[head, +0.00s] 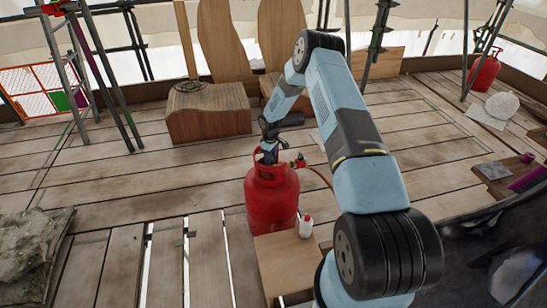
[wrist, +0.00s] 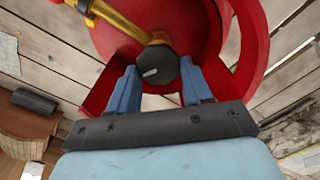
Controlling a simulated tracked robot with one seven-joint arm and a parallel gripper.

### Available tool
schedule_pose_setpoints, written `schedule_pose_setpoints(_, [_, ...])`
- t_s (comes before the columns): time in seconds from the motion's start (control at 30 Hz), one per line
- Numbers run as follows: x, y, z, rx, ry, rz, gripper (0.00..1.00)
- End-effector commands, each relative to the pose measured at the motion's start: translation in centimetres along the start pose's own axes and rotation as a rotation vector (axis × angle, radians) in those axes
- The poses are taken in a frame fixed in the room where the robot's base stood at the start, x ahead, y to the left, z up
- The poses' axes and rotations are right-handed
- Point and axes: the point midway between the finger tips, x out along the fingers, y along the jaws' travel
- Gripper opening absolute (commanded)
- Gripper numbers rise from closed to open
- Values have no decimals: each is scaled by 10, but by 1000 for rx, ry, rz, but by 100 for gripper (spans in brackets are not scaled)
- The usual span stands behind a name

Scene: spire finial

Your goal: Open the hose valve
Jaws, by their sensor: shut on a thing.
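A red gas cylinder (head: 271,203) stands upright on the plank floor in the head view. Its red collar (wrist: 245,45) curves around the valve in the wrist view. The valve has a dark faceted knob (wrist: 158,66) with a pale mark on its face. A brass fitting (wrist: 122,20) runs from it to the upper left. My gripper (wrist: 159,70) has its two blue fingers on either side of the knob, shut on it. In the head view my gripper (head: 269,154) reaches down into the collar, which hides the knob there. A reddish hose (head: 320,173) leads off to the right.
Scaffold poles (head: 80,75) stand at the left. Another red cylinder (head: 484,72) stands far right. The left floor has gaps between planks.

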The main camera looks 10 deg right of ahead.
Motion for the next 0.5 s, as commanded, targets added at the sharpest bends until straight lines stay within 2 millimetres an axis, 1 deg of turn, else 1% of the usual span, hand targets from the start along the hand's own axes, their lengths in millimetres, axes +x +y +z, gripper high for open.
schedule_pose_setpoints(0.03, [1, 2, 4, 2, -6, 1, 19])
schedule_pose_setpoints(0.27, [1, 2, 4, 3, -6, 1, 19])
schedule_pose_setpoints(0.3, [1, 2, 4, 3, -6, 1, 52])
schedule_pose_setpoints(0.5, [1, 1, 2, 2, -4, 0, 71])
